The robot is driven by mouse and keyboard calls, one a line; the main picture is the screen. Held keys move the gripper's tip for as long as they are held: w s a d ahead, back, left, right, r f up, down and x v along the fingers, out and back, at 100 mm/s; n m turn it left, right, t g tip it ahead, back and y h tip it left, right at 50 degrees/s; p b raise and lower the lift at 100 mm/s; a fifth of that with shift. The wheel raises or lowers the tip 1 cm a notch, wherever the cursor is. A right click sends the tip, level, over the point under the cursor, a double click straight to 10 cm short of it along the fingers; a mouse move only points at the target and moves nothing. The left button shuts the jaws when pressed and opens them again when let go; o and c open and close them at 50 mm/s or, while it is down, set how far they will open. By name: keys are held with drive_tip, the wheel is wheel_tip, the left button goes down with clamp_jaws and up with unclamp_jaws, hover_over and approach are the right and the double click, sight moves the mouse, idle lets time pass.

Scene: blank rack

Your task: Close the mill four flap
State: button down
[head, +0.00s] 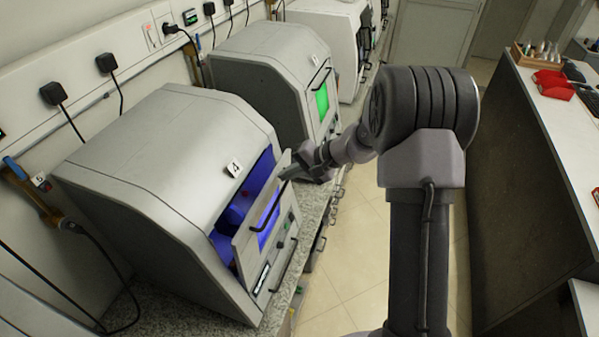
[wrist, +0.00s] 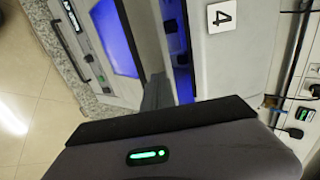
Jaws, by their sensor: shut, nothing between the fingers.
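Mill four (head: 160,165) is the nearest grey machine, with a "4" label (head: 234,169) that also shows in the wrist view (wrist: 222,16). The flap stands partly open, with a gap to the blue-lit inside. In the wrist view the flap (wrist: 142,30) is left of this gap. My gripper (head: 287,173) is shut and empty, at the flap's upper far edge. In the wrist view its fingers (wrist: 158,92) are by that edge; I cannot tell whether they touch it.
A second mill (head: 262,75) with a green-lit window stands just beyond on the same granite counter (head: 180,315). Cables and plugs line the wall at left. The tiled aisle (head: 345,290) is free; a bench (head: 560,130) with red trays is at right.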

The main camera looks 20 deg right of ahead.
drive_tip(key=shift+a, duration=0.1)
drive_tip(key=shift+w+a+f+b, duration=0.15)
drive_tip(key=shift+w+a+b, duration=0.1)
drive_tip(key=shift+b, duration=0.1)
drive_tip(key=w+a+b, duration=0.3)
drive_tip(key=a, duration=0.1)
drive_tip(key=shift+r, duration=0.3)
drive_tip(key=shift+b, duration=0.4)
